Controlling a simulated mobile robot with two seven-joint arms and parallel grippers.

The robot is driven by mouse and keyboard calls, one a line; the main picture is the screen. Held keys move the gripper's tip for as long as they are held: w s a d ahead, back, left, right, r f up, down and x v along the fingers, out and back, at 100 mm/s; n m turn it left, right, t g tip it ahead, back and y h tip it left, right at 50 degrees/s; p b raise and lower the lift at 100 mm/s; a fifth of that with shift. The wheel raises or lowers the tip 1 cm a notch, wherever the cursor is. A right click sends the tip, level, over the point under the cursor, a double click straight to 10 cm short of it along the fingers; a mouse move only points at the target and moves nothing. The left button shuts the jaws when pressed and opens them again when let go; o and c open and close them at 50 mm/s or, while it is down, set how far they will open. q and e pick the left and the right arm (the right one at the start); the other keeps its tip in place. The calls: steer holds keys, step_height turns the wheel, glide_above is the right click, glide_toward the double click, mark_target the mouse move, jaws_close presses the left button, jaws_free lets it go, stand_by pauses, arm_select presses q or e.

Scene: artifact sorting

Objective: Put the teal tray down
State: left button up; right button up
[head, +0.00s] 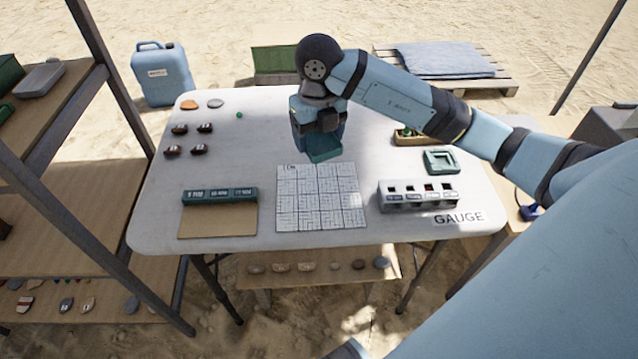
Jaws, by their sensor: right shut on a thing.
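My right gripper (319,128) reaches in from the right and points down over the far middle of the white table (400,232). It is shut on a teal tray (324,151), whose lower part shows just below the fingers, behind the gridded sheet. The gripper hides much of this tray, and I cannot tell whether it touches the table. A second teal piece, a square with a raised rim (441,161), lies on the table to the right. My left gripper is not in view.
A gridded sheet (320,198) lies mid-table. A grey gauge block (418,196) stands right of it, and a teal labelled block (219,195) on a brown board (217,221) left. Several dark stones (205,128) lie far left. A small wooden tray (408,138) is behind the right teal piece.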

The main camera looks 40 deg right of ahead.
steer(key=b, duration=0.1)
glide_above(319, 194)
step_height(319, 194, down, 10)
steer(key=shift+f, duration=0.65)
arm_select(q)
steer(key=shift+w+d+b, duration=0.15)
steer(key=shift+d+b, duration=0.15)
steer(key=shift+b, duration=0.25)
arm_select(e)
steer(key=shift+f, duration=2)
steer(key=shift+f, duration=0.2)
steer(key=o, duration=0.9)
steer(key=shift+r, duration=0.1)
